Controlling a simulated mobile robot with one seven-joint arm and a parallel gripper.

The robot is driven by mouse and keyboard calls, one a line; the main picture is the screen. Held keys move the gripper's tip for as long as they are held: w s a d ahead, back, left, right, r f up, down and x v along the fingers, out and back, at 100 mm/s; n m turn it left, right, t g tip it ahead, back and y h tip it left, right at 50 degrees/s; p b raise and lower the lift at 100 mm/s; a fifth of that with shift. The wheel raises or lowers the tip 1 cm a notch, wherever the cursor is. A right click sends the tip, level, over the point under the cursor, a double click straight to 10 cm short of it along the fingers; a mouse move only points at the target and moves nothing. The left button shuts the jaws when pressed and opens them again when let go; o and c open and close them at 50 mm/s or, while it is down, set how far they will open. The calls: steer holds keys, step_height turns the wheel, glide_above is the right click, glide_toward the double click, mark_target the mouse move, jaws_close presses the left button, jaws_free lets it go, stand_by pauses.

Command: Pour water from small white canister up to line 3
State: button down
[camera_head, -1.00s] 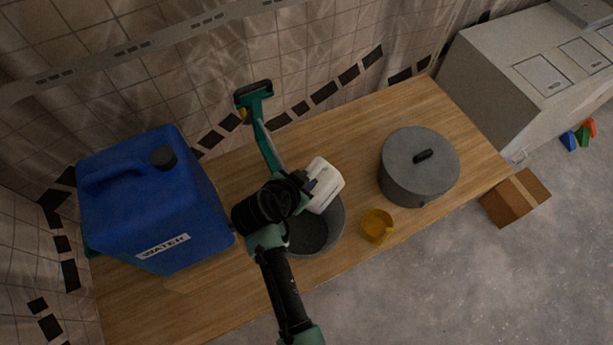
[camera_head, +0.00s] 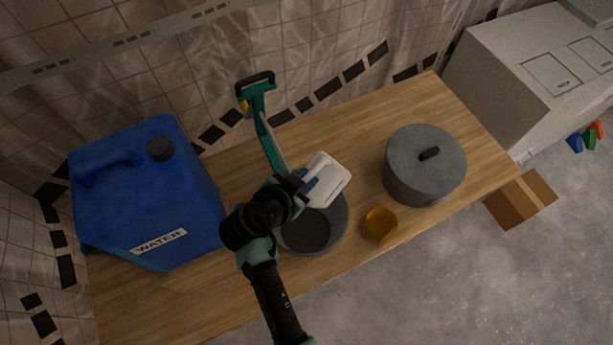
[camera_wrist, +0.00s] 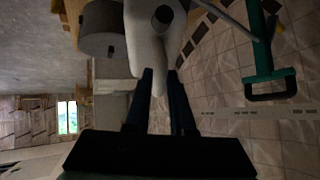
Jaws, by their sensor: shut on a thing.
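The small white canister (camera_head: 325,181) is held in my gripper (camera_head: 307,186) above the open grey pot. In the wrist view the canister (camera_wrist: 150,40) fills the space between my two fingers (camera_wrist: 160,85), with a dark round opening on it. The canister looks tilted. The open grey pot (camera_head: 338,232) stands on the table under the canister, with a dark inside. No poured stream shows, and no line marks can be made out.
A large blue water canister (camera_head: 140,195) stands at the left of the wooden table (camera_head: 240,285). A lidded grey pot (camera_head: 425,170) and a small yellow cup (camera_head: 380,226) stand to the right. A green-handled tool (camera_head: 262,115) rises behind the open pot. A cardboard box (camera_head: 520,200) lies on the floor.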

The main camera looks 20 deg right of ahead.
steer(key=shift+s+a+f+t+h+b, duration=0.2)
steer(key=shift+a+f+t+h+b, duration=0.55)
steer(key=shift+b, duration=1.35)
steer(key=shift+s+a+f+t+h+b, duration=0.25)
steer(key=shift+f+h+b, duration=0.55)
steer(key=shift+b, duration=1.3)
steer(key=shift+r+h, duration=0.25)
steer(key=shift+r, duration=0.15)
